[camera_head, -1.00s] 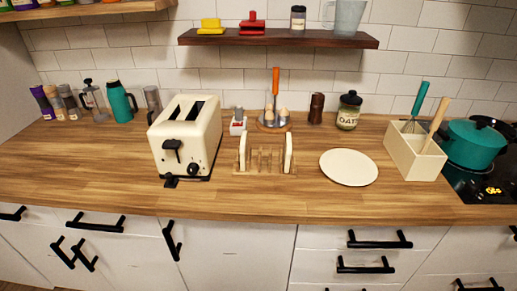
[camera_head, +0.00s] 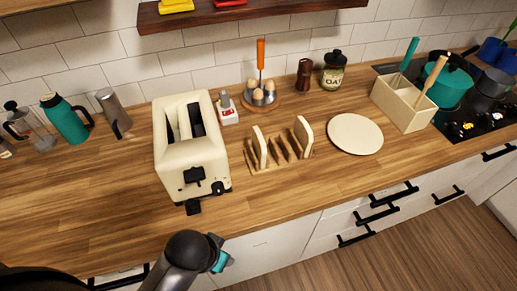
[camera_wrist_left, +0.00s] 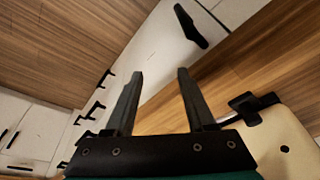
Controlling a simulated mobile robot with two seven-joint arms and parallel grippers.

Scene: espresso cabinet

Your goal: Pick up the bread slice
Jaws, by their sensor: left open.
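Two pale bread slices stand upright in a wooden toast rack (camera_head: 278,158) in the head view: a left bread slice (camera_head: 259,147) and a right bread slice (camera_head: 304,136). Several wooden dividers stand between them. My left arm comes in at the bottom of the head view, in front of the counter edge; its fingers are hidden there. In the left wrist view my left gripper (camera_wrist_left: 158,72) is open and empty. It is left of the toaster and apart from the bread, which does not show in that view. My right gripper is not in view.
A cream toaster (camera_head: 190,150) stands left of the rack; its corner shows in the wrist view (camera_wrist_left: 280,140). A round plate (camera_head: 355,134) lies right of the rack. Behind are an egg holder (camera_head: 262,100) and an oat jar (camera_head: 333,72). Counter in front of the rack is clear.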

